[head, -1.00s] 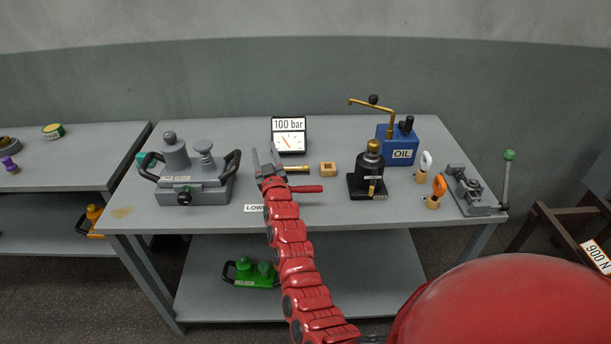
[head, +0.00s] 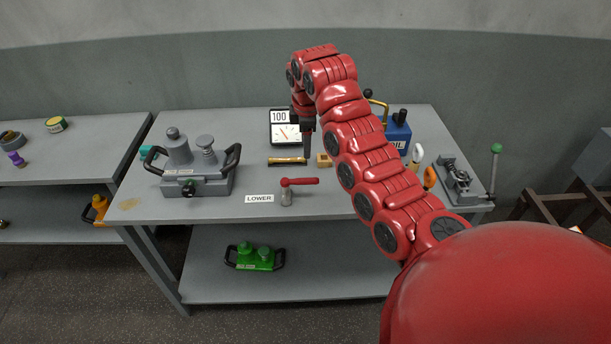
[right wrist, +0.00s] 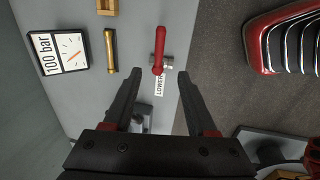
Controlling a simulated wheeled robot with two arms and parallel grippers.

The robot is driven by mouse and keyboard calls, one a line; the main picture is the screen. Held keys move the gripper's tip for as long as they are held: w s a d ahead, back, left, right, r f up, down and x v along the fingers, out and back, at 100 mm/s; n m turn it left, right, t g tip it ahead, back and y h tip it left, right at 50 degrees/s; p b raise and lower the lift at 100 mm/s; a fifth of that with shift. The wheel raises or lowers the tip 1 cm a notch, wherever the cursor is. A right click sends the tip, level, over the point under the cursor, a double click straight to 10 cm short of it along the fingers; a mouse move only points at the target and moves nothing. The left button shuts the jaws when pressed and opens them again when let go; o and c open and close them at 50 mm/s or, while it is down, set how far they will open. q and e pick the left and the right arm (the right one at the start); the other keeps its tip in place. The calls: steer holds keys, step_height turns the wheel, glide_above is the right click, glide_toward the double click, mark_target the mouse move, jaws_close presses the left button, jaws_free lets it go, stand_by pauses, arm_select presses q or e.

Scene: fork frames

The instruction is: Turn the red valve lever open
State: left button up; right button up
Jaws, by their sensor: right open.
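My right gripper (head: 307,154) points down above the table, behind the lever in the head view. In the right wrist view its fingers (right wrist: 159,74) are spread, with nothing held. My left gripper is not in view.
A "LOWER" label (head: 259,198) lies left of the valve. A grey two-handled device (head: 196,181) is at left.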

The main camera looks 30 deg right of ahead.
glide_toward(306, 179)
steer(key=f+p, duration=0.1)
steer(key=f, duration=0.1)
steer(key=f+p, duration=0.1)
steer(key=f, duration=0.1)
steer(key=w+f, duration=0.1)
steer(key=f, duration=0.1)
steer(key=shift+w+d+f+p, duration=0.1)
steer(key=shift+d+f+p, duration=0.2)
steer(key=shift+f+p, duration=0.1)
steer(key=shift+w+d+f, duration=0.1)
steer(key=shift+w+f, duration=0.05)
steer(key=shift+f, duration=0.75)
jaws_close()
